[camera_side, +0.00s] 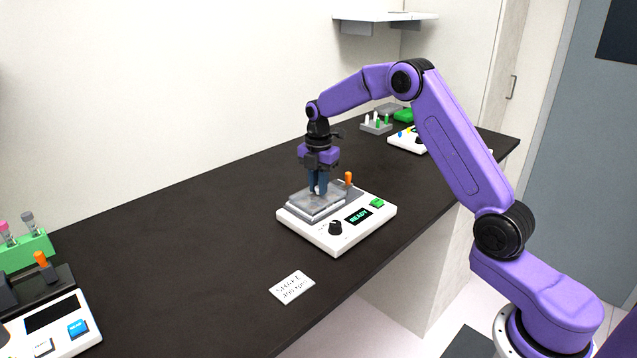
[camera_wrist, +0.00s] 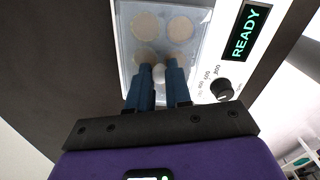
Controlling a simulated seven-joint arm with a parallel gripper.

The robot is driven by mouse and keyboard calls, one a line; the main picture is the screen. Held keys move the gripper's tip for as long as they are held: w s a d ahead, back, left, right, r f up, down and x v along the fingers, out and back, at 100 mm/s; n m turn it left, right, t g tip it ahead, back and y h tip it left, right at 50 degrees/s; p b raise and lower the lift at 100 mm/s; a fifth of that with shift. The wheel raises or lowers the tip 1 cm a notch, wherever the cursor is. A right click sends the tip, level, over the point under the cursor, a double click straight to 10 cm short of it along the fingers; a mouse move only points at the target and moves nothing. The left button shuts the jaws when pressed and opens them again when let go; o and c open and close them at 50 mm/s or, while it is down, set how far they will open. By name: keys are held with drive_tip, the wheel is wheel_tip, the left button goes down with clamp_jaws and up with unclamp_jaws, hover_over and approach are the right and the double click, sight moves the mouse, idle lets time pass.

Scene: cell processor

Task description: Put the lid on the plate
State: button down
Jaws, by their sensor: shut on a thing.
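My gripper (camera_side: 318,188) is shut on the pale knob of the clear lid, above the white device. In the wrist view the blue fingers (camera_wrist: 158,75) close around the round knob (camera_wrist: 158,72). The see-through lid (camera_side: 334,194) is level over the plate on the device's platform. The plate (camera_wrist: 146,26) shows through it, with several round tan wells; my fingers partly cover the lower ones. The lid and plate look nearly lined up, but I cannot tell whether they are touching.
The white device (camera_side: 345,238) has a black knob, a screen reading READY, a green button and an orange-topped lever (camera_side: 348,179) close to the right of my gripper. A printed card (camera_side: 292,288) lies in front. Other devices and tube racks (camera_side: 376,124) stand farther off.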

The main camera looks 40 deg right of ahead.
drive_tip(key=shift+f, duration=0.25)
drive_tip(key=c, duration=1)
unclamp_jaws()
drive_tip(key=shift+o, duration=0.2)
wheel_tip(320, 180, up, 17)
drive_tip(key=shift+r, duration=0.2)
